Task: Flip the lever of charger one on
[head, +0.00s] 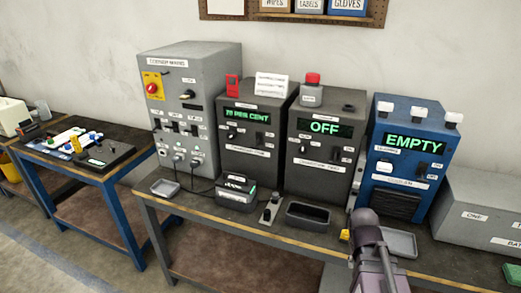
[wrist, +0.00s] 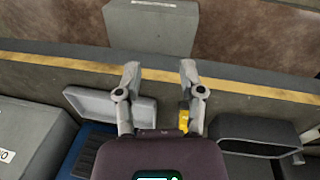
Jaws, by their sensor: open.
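Two dark grey charger boxes stand on the bench in the head view. The left one (head: 250,118), taken as charger one, has a green display ending in "PER CENT"; its lower label is too small to read surely. A small black lever (head: 259,138) is on its front right beside small on/off labels; its exact position is unclear. The other charger (head: 320,145) shows "OFF". My gripper (wrist: 160,80) is open and empty in the wrist view, pointing over the bench's front edge. In the head view my arm is right of both chargers, before the blue machine, apart from the lever.
A grey power panel (head: 190,100) stands left of the chargers. A blue machine (head: 403,150) reading "EMPTY" stands right. A black device (head: 236,192), a small switch box (head: 270,210), a dark bin (head: 307,214) and a grey tray (head: 400,243) lie along the front.

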